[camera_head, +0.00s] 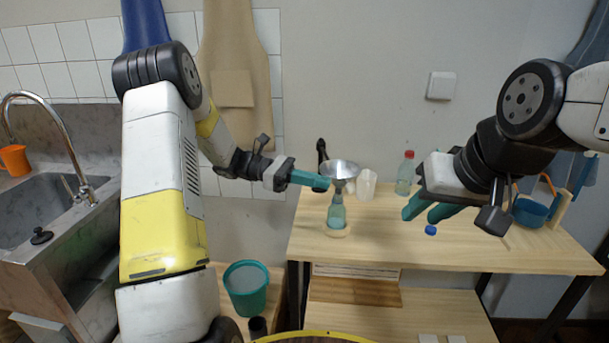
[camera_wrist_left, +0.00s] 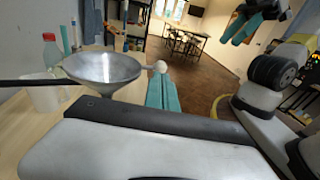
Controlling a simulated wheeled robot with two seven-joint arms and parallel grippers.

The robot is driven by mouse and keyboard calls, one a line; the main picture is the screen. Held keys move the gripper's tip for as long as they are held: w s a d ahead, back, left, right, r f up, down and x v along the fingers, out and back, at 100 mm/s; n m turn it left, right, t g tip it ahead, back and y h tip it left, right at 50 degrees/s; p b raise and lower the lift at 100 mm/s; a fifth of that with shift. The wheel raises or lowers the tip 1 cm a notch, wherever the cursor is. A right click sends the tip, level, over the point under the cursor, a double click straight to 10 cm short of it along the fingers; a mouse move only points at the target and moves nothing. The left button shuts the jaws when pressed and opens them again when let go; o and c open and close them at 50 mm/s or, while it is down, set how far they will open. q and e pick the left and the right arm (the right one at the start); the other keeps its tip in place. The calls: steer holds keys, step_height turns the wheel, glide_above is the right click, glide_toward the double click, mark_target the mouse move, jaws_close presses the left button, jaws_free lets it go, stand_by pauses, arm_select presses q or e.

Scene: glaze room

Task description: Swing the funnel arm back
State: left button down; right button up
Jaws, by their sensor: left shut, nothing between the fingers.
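The metal funnel (camera_head: 341,169) is over a clear greenish bottle (camera_head: 336,214), which stands upright on a round wooden base (camera_head: 338,232). The funnel also shows in the left wrist view (camera_wrist_left: 103,67), with a dark arm (camera_wrist_left: 30,80) reaching it from the left and a pale round knob (camera_wrist_left: 160,66) on its right. A black post (camera_head: 321,158) stands behind the funnel. My left gripper (camera_head: 322,181) is shut and empty, its fingertips just left of the funnel; I cannot tell whether they touch it. My right gripper (camera_head: 418,212) is open and empty above the table, right of the bottle.
A red-capped bottle (camera_head: 404,174) and a translucent cup (camera_head: 366,185) stand behind on the wooden table (camera_head: 480,235). A blue cap (camera_head: 431,230) lies below my right gripper. A blue container (camera_head: 530,211) is at right. A teal bucket (camera_head: 246,288) is lower left, near the sink (camera_head: 45,210).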

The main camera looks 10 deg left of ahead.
arm_select(q)
steer(key=d, duration=0.3)
steer(key=shift+s+d+f, duration=0.15)
steer(key=shift+s+d, duration=0.1)
steer(key=shift+s, duration=0.05)
